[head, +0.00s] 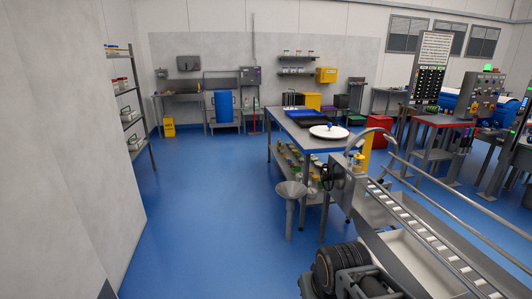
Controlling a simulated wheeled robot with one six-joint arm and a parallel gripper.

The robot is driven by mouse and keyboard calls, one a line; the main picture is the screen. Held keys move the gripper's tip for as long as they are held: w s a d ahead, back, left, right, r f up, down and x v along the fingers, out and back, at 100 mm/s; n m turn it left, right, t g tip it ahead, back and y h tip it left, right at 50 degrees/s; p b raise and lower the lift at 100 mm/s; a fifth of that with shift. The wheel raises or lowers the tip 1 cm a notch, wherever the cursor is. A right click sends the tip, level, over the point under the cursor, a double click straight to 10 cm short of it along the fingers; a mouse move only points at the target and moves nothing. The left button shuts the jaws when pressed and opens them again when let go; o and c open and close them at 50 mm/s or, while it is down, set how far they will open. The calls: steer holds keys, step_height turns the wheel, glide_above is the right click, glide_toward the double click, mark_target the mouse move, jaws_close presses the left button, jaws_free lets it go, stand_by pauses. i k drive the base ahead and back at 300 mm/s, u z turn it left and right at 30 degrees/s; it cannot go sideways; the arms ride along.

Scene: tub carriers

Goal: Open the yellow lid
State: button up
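I cannot pick out a yellow lid for certain in the head view. A yellow box (326,75) is fixed to the far wall, right of the shelves. A yellow bin-like thing (313,101) stands below it, partly hidden behind the work table; whether either has a lid is too small to tell. Both are across the room, far from me. My gripper does not show as such. Dark rounded machinery stands at the bottom centre, and I cannot tell whether it is part of my arm.
Open blue floor (205,205) lies between the left wall and table.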

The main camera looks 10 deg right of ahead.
mark_target(359, 157)
steer(key=z, duration=0.35)
steer(key=i, duration=2.3)
steer(key=z, duration=0.45)
steer(key=i, duration=0.55)
steer(key=z, duration=0.05)
